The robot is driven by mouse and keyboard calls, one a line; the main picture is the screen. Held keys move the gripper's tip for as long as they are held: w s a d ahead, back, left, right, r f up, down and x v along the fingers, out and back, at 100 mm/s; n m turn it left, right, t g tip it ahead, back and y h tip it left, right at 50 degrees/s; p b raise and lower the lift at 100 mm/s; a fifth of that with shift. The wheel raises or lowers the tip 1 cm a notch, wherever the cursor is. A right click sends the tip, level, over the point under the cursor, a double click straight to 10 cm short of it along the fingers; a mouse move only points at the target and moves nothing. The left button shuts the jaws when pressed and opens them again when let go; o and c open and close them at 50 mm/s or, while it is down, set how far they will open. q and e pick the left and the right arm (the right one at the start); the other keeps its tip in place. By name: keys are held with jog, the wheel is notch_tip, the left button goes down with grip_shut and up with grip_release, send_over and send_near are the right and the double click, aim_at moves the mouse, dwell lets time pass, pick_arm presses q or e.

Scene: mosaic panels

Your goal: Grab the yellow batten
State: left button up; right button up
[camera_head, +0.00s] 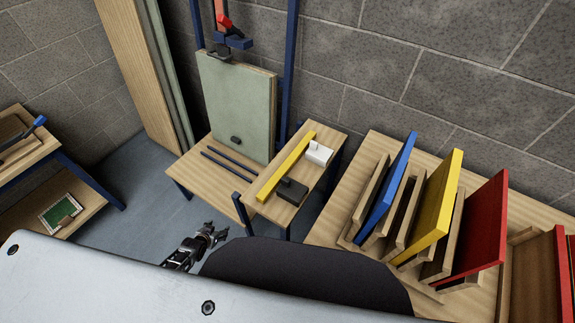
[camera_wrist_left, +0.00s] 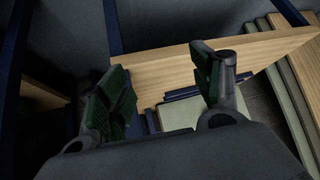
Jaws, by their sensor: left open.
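The yellow batten (camera_head: 286,165) is a long thin yellow strip lying on a small wooden bench (camera_head: 334,133) in the head view. It lies slanted, with its near end towards me. My left gripper (camera_head: 214,234) is low in the head view, left of and nearer to me than the batten, apart from it. In the left wrist view its two green-padded fingers (camera_wrist_left: 165,88) are spread, with nothing between them. I cannot make out the batten in the left wrist view. My right gripper is not in view.
A black block (camera_head: 292,191) and a white block (camera_head: 318,153) sit beside the batten. A pale green panel (camera_head: 235,105) stands upright behind, near two dark blue bars (camera_head: 229,166). A rack of blue (camera_head: 388,190), yellow (camera_head: 437,205) and red panels (camera_head: 480,225) stands at right.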

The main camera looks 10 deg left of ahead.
pick_arm(q)
jog(key=w+d+r+t+h+b, duration=0.1)
jog(key=w+r+t, duration=0.1)
jog(key=w+r, duration=0.7)
jog(key=w+d+r+t+h+b, duration=0.1)
jog(key=w+d+r+t, duration=0.1)
jog(key=w+r, duration=0.6)
jog(key=m+g+h+b, duration=0.2)
jog(key=m+h+b, duration=0.3)
send_near(288, 161)
jog(key=v, duration=0.4)
jog(key=shift+s+a, duration=0.3)
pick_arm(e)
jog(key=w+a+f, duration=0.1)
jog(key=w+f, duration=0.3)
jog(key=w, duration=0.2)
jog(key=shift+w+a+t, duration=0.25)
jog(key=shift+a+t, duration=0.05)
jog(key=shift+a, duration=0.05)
pick_arm(q)
jog(key=shift+w, duration=0.1)
